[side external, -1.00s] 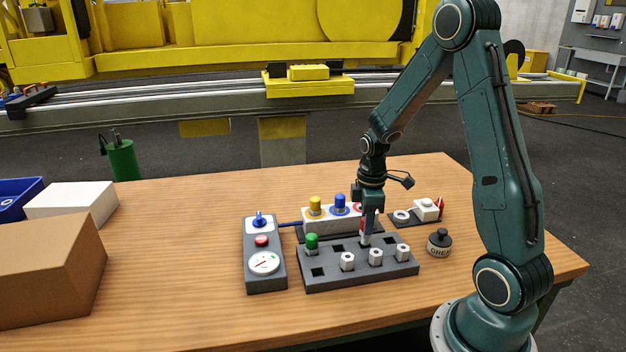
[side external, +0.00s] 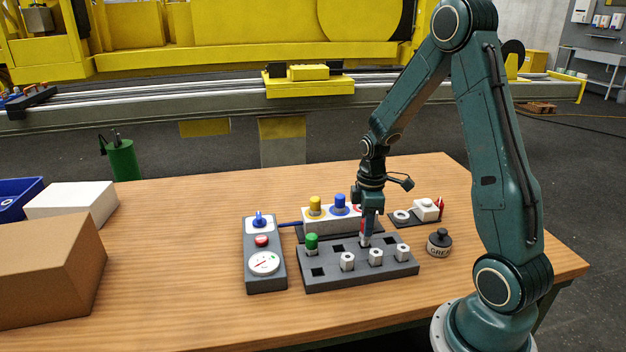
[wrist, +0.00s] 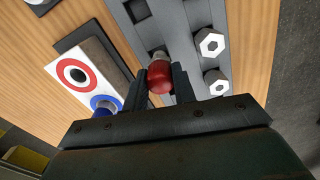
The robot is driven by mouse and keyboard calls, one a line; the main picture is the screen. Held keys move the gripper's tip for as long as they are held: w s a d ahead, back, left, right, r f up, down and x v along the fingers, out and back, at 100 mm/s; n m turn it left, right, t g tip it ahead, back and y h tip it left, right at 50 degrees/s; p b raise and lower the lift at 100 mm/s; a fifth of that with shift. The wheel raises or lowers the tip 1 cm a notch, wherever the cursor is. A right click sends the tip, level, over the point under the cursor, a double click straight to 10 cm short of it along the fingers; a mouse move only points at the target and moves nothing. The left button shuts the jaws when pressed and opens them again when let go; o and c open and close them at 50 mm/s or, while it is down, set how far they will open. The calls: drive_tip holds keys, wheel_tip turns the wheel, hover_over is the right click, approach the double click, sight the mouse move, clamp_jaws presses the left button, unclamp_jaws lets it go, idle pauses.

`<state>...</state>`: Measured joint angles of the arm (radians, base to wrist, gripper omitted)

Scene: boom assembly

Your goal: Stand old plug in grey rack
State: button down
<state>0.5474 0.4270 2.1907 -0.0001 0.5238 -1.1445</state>
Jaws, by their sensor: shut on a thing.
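My gripper (side external: 367,222) is shut on a red plug (wrist: 160,78) with a pale lower end. It holds the plug upright over the back row of the grey rack (side external: 350,279); the plug's lower end is at a square hole there. I cannot tell how deep it sits. In the wrist view the red top shows between the two fingers (wrist: 159,84). A green plug (side external: 311,241) stands in the rack's back left. White hexagonal plugs (side external: 347,261) stand in the front row, and the front left hole (side external: 317,272) is empty.
Behind the rack, a white block carries a yellow plug (side external: 315,206), a blue plug (side external: 340,203) and an empty red-ringed socket (wrist: 76,74). A grey control box (side external: 264,284) stands left, a grease pot (side external: 439,243) right. The table's front is clear.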

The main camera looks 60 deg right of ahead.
drive_tip(key=shift+f, duration=1.2)
drive_tip(key=c, duration=1.1)
unclamp_jaws()
drive_tip(key=shift+o, duration=0.2)
drive_tip(key=shift+r, duration=3.45)
drive_tip(key=shift+r, duration=0.15)
